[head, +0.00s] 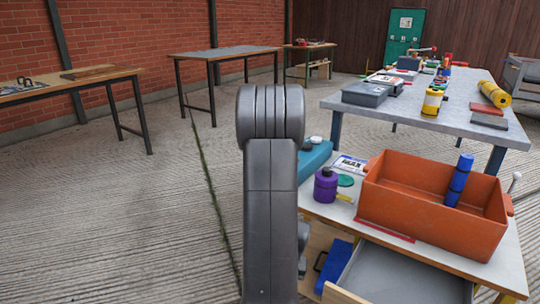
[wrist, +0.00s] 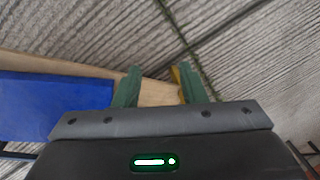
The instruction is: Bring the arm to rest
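My arm (head: 270,190) stands upright in the middle of the head view, close to the left end of the near table. My gripper is hidden behind it there. In the wrist view my gripper (wrist: 157,86) shows two green fingers set well apart, with nothing seen held between them. A wooden edge (wrist: 155,93) and the ribbed floor show past the fingertips. A small yellow bit shows by the right finger; I cannot tell what it is.
The near table holds an orange bin (head: 420,215) with a blue cylinder (head: 458,180), and a purple bottle (head: 325,186). Its drawer (head: 400,282) is open, with a blue object (head: 332,266) beside it. A grey-topped table (head: 465,105) stands behind. Floor at left is clear.

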